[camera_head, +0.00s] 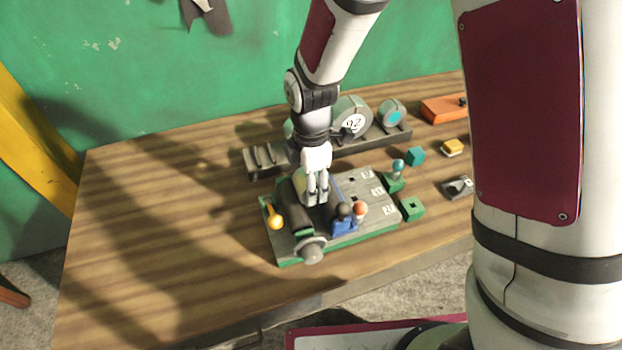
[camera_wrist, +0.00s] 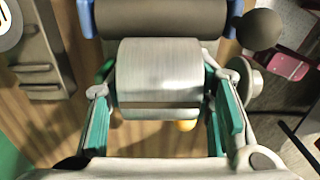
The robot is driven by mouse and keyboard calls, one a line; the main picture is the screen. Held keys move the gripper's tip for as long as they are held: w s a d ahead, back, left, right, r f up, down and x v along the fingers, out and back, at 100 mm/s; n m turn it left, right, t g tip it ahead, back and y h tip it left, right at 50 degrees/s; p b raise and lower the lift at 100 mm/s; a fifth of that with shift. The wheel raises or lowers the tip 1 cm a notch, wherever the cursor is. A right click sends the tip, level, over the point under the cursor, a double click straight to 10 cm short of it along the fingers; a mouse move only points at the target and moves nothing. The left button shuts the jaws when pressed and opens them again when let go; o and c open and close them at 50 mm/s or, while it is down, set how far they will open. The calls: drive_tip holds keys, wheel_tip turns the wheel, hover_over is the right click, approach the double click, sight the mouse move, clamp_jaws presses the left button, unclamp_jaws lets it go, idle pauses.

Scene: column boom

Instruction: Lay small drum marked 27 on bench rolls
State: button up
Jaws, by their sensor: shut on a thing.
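My gripper (camera_head: 318,200) is over the bench rolls (camera_head: 294,215), a green-edged grey unit with a dark roller. In the wrist view, my gripper (camera_wrist: 160,112) is shut on a small smooth metal drum (camera_wrist: 158,70), with one finger at each end. The drum lies crosswise, beside and parallel to the dark roller (camera_wrist: 160,20). Whether it touches the rolls or hangs above them I cannot tell. No number shows on the drum; its end faces are hidden by the fingers. In the head view the drum is mostly hidden by the fingers.
A grey rack (camera_head: 262,160) behind holds larger drums, one with a white numbered label (camera_head: 352,123), one with a teal face (camera_head: 393,115). On the unit are a yellow-knobbed lever (camera_head: 275,221), a grey handwheel (camera_head: 312,250) and a blue block (camera_head: 344,225). Small blocks lie right; bench left is clear.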

drive_tip(key=shift+f, duration=0.3)
idle(0.4)
drive_tip(key=shift+f, duration=0.3)
drive_tip(key=shift+f+b, duration=0.25)
drive_tip(key=shift+b, duration=0.05)
drive_tip(key=o, duration=1.3)
drive_tip(key=shift+o, duration=0.2)
drive_tip(key=shift+r, duration=0.1)
wheel_tip(320, 180, up, 12)
drive_tip(key=shift+f, duration=0.1)
